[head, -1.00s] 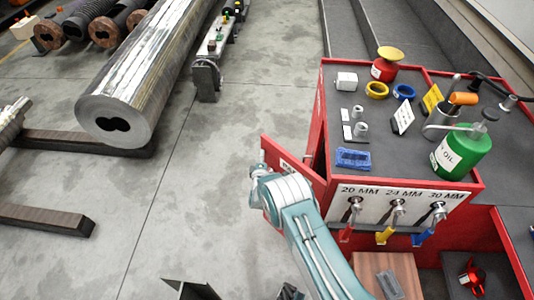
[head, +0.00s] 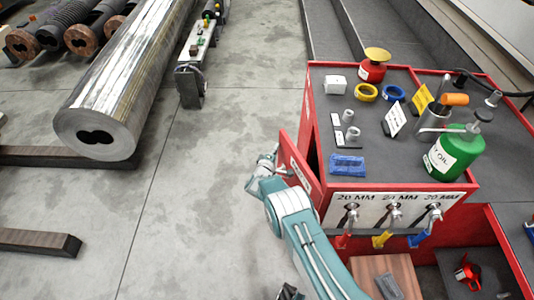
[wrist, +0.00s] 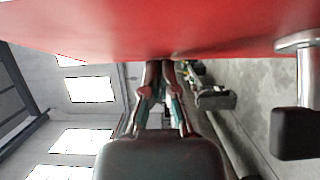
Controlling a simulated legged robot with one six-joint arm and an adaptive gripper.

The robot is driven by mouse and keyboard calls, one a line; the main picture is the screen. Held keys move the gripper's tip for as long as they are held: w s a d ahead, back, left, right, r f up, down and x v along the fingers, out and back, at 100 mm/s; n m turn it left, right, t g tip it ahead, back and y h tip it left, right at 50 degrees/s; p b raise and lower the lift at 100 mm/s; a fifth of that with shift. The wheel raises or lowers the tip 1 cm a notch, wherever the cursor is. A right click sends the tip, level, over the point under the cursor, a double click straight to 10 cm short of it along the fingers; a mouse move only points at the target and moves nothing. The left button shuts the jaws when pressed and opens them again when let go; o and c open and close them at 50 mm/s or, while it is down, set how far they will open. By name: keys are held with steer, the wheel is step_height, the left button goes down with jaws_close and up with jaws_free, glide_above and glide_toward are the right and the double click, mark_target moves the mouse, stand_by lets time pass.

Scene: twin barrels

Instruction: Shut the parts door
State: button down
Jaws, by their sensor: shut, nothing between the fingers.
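The parts door is a red panel (head: 299,168) on the left side of the red cabinet (head: 400,190) in the head view. It stands partly open, with a dark gap between it and the cabinet's side. In the wrist view a red panel, apparently the door (wrist: 150,28), fills the top, with a metal and black handle (wrist: 297,110) at the right. My gripper (wrist: 160,66) is shut and empty, its fingertips at the panel's edge in that view; I cannot tell whether they touch. In the head view my wrist is on the door's outer side, and the fingertips are not clear.
The cabinet top holds a green oil can (head: 452,153), a blue item (head: 347,166) and several small parts. Three coloured-handled levers hang on its front. A long steel barrel (head: 130,85) lies at the left.

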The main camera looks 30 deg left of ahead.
mark_target(283, 150)
steer(key=w+d+m+h, duration=0.1)
steer(key=w+d+h, duration=0.1)
steer(key=w+d, duration=0.1)
steer(key=shift+d+r+m, duration=0.1)
steer(key=shift+m, duration=0.3)
steer(key=shift+w+d+m+h, duration=0.9)
steer(key=shift+w+d+h, duration=0.7)
steer(key=shift+d, duration=0.1)
steer(key=shift+a, duration=0.1)
